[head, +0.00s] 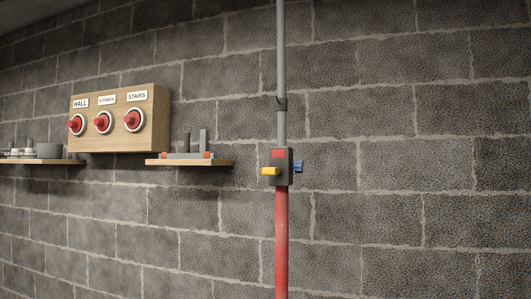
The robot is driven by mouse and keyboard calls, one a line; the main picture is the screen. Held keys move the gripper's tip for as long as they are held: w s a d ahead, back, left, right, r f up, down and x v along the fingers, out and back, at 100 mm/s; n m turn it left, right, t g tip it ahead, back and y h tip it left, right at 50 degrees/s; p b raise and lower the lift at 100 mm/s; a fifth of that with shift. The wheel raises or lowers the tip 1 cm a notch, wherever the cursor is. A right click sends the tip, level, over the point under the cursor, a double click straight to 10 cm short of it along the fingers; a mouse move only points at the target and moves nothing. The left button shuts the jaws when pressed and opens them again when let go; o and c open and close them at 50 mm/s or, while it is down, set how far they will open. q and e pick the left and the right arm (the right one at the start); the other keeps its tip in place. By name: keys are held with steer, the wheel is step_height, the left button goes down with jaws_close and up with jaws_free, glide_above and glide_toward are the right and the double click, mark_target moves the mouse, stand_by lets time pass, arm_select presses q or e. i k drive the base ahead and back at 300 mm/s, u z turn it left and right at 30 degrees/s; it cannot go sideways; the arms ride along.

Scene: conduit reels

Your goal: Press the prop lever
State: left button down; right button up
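A vertical prop runs down the block wall right of centre, with a grey upper tube (282,60) and a thicker red lower tube (282,240). A dark grey housing (284,180) sits where the two tubes meet. A yellow lever (270,171) sticks out from its left side. A red patch (278,154) is on its upper front, and a blue knob (298,167) sticks out on its right. No label shows which of these is the prop lever; the yellow part looks most like one. Neither of my grippers is in view.
A wooden box (160,115) on the wall has three red knobs labelled HALL, KITCHEN and STAIRS. A wooden shelf (192,162) below it holds grey and orange parts. Another shelf (40,161) at far left holds several grey items. The wall right of the prop is bare.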

mark_target(264, 170)
steer(key=u, duration=0.6)
steer(key=i, duration=1.25)
steer(key=z, duration=0.55)
